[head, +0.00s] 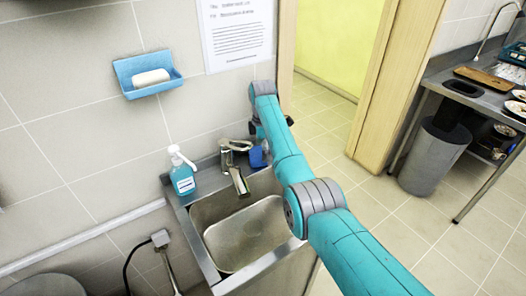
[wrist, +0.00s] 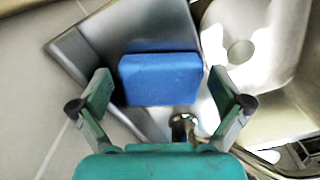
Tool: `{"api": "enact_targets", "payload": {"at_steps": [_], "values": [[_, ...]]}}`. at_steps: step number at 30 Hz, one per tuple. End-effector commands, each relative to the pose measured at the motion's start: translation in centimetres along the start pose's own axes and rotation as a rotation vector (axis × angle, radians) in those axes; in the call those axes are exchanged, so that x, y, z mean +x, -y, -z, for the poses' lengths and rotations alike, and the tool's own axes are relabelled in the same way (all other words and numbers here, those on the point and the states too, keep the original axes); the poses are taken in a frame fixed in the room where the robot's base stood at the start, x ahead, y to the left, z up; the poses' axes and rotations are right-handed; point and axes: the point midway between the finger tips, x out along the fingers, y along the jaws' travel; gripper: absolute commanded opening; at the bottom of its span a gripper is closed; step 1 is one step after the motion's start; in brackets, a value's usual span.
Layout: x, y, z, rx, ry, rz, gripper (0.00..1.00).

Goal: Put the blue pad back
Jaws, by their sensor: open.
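The blue pad (head: 258,157) is at the back right corner of the sink, beside the tap, partly hidden by my arm. In the wrist view the blue pad (wrist: 160,78) is centred ahead of my gripper (wrist: 161,93). The green fingers are spread to its left and right, with a gap on each side. In the head view my gripper (head: 257,131) is just above the pad, mostly hidden behind my arm. It is open and holds nothing. How far the fingertips are above the pad's surface is hard to tell.
The sink (head: 245,235) has a tap (head: 235,165) close to the pad; the tap (wrist: 182,127) also shows in the wrist view. A soap bottle (head: 182,172) stands on the left ledge. A blue soap dish (head: 148,75) hangs on the wall. A doorway is to the right.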

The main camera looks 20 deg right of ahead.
Motion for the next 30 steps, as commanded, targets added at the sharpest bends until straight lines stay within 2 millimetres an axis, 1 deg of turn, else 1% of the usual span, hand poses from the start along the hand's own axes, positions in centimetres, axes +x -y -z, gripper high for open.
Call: {"api": "enact_targets", "payload": {"at_steps": [12,16,21,30], "values": [[-8.0,-0.1,0.0,0.000,0.000,-0.003,1.00],[-9.8,0.0,0.0,0.000,0.000,-0.001,1.00],[-11.1,0.0,0.0,0.000,0.000,-0.001,1.00],[-11.3,0.0,0.0,0.000,0.000,0.000,1.00]]}}
